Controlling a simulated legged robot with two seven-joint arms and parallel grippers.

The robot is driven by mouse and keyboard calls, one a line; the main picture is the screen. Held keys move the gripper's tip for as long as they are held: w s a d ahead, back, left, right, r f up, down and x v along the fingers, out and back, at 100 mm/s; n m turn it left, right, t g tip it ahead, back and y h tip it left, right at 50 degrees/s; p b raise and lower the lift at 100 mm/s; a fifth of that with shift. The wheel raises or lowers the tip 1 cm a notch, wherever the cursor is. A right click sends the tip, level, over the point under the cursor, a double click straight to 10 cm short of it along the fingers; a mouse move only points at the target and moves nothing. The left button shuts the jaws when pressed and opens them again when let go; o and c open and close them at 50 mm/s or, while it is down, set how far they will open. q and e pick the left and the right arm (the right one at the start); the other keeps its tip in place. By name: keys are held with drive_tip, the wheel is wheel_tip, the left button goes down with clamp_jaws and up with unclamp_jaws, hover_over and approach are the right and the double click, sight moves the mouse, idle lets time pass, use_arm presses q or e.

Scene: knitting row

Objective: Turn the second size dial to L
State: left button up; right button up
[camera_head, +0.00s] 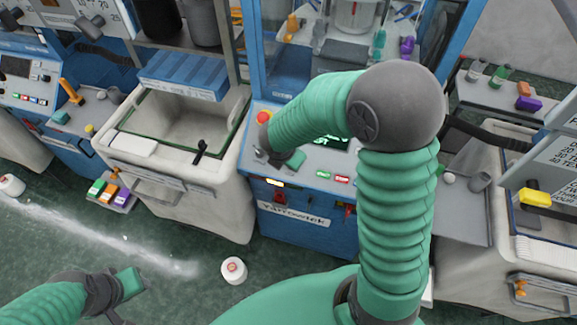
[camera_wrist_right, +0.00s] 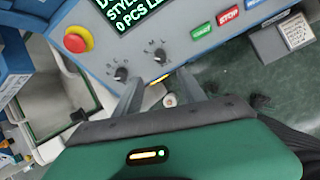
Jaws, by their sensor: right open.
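In the right wrist view, two small dark size dials sit on the light blue panel below the black screen (camera_wrist_right: 138,12). The first dial (camera_wrist_right: 120,73) is at the left and the second dial (camera_wrist_right: 160,56) is to its right. In the head view my right arm hides the dials; the right gripper (camera_head: 284,160) is over the panel. My left gripper (camera_head: 128,288) is low at the left, its fingers unclear.
A red emergency button (camera_wrist_right: 76,41) on a yellow base is left of the dials. Green, red and blue keys (camera_wrist_right: 229,16) are to the right. A bin (camera_head: 185,120) stands left of the machine (camera_head: 292,222). A white spool (camera_head: 234,270) is on the floor.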

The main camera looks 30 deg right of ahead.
drive_tip(key=b+x, duration=0.2)
drive_tip(key=x, duration=1)
drive_tip(key=shift+d+f+b, duration=0.1)
drive_tip(key=shift+d+b, duration=0.05)
drive_tip(key=shift+b, duration=0.2)
clamp_jaws()
